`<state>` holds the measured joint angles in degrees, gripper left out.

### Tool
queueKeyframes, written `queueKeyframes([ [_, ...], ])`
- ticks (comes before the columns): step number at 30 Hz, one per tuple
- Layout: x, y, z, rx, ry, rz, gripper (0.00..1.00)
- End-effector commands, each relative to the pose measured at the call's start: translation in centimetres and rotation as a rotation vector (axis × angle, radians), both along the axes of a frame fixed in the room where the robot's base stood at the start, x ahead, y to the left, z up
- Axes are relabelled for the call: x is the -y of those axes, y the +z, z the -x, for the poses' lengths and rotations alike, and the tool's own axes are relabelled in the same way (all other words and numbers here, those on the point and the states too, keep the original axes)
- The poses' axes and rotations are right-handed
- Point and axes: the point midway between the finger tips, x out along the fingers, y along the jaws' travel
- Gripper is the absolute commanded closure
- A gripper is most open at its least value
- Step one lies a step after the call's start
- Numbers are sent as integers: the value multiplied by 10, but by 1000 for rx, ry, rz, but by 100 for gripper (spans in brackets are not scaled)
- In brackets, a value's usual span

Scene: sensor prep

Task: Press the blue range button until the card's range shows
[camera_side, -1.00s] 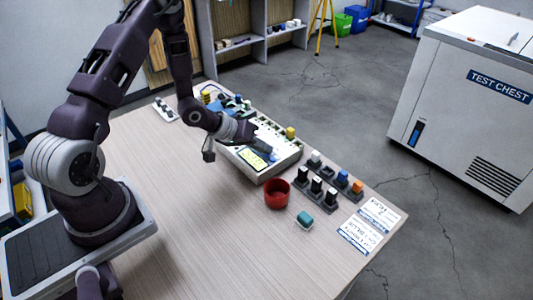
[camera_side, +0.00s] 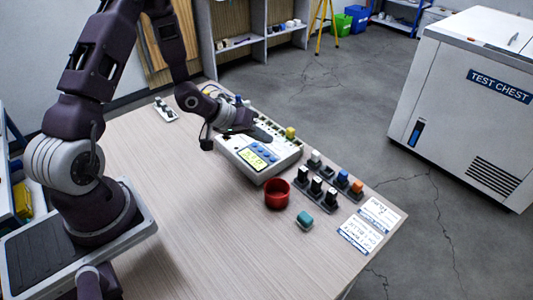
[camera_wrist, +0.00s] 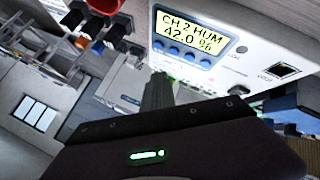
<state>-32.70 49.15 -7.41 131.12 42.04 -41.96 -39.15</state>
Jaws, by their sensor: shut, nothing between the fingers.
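The white instrument box (camera_side: 236,160) has a lit display (camera_side: 253,159). In the wrist view the display (camera_wrist: 187,35) reads "CH 2 HUM 42.0 %". Several blue buttons (camera_side: 264,152) sit beside it, and they show as a row in the wrist view (camera_wrist: 190,55); their labels are too small to read. Two printed cards (camera_side: 379,214) (camera_side: 359,234) lie at the table's front right; their small text is not legible. My gripper (camera_side: 262,134) is shut and empty over the box, beyond the buttons and apart from them. Its fingers (camera_wrist: 157,91) show in the wrist view.
A red cup (camera_side: 277,194) and a teal block (camera_side: 304,220) stand in front of the box. Racks with black, white, blue and orange pieces (camera_side: 324,181) are to the right. A yellow-topped part (camera_side: 290,132) stands on the box's far end.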

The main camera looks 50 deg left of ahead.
Motion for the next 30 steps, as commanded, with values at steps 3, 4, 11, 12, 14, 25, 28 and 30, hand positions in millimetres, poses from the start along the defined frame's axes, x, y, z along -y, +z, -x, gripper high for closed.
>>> queueKeyframes([
  [3, 0, 13, -1, 4, 1, 1, 100],
  [4, 0, 16, -1, 3, 1, 0, 100],
  [11, 0, 28, 0, 1, 1, 0, 100],
  [12, 0, 28, 0, 0, 0, 0, 100],
  [14, 0, 28, 0, 0, 0, 0, 100],
  [25, 0, 28, 0, 0, 0, 0, 100],
  [28, -1, 30, 0, -1, -2, -12, 100],
  [30, -3, 42, 1, -11, -16, -83, 100],
])
